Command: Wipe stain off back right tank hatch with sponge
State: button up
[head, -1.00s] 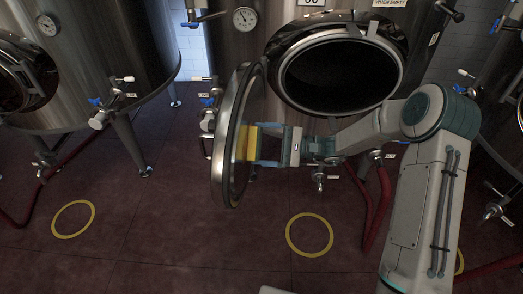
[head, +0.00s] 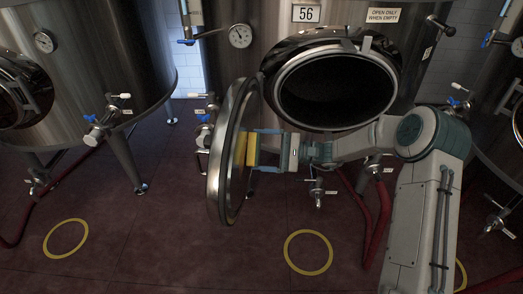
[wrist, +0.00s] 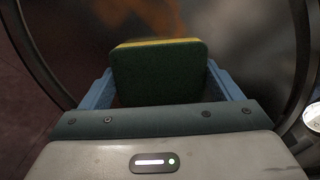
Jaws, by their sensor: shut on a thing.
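The open tank hatch (head: 213,165) is a round metal door with a thick rim, swung out left of the tank's round opening. In the wrist view its dark inner face (wrist: 235,50) fills the background and carries an orange-brown stain (wrist: 205,17) just beyond the sponge. My gripper (head: 257,151) is shut on a yellow sponge (head: 242,148) with a dark green side, also in the wrist view (wrist: 158,75). The sponge is at the hatch's inner face. I cannot tell whether it is pressed on it. The sponge hides part of the face.
The tank (head: 230,75) bears a sign reading 56 (head: 306,14) and has a gauge (head: 240,36). A valve (head: 318,193) and red hoses (head: 372,215) hang below its opening. Another tank (head: 110,60) stands at left. Yellow rings (head: 308,252) mark the open floor.

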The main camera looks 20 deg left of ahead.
aim_at(258, 157)
jog(key=shift+s+d, duration=0.15)
jog(key=shift+s, duration=0.7)
jog(key=shift+s+d, duration=0.1)
jog(key=shift+s, duration=0.7)
jog(key=shift+s+d, duration=0.15)
jog(key=shift+s, duration=1.8)
jog(key=shift+s+d, duration=0.15)
jog(key=shift+s, duration=1.75)
jog(key=shift+a+r+p, duration=0.15)
jog(key=shift+r+p, duration=1)
jog(key=shift+r, duration=0.35)
jog(key=w+a+b, duration=0.1)
jog(key=w, duration=1)
jog(key=shift+w+b, duration=0.25)
jog(key=shift+b, duration=0.15)
jog(key=shift+s+f, duration=0.1)
jog(key=shift+s+d, duration=0.2)
jog(key=shift+s, duration=1.2)
jog(key=shift+s+d, duration=0.15)
jog(key=shift+s, duration=2)
jog(key=shift+s+d, duration=0.15)
jog(key=shift+s, duration=2)
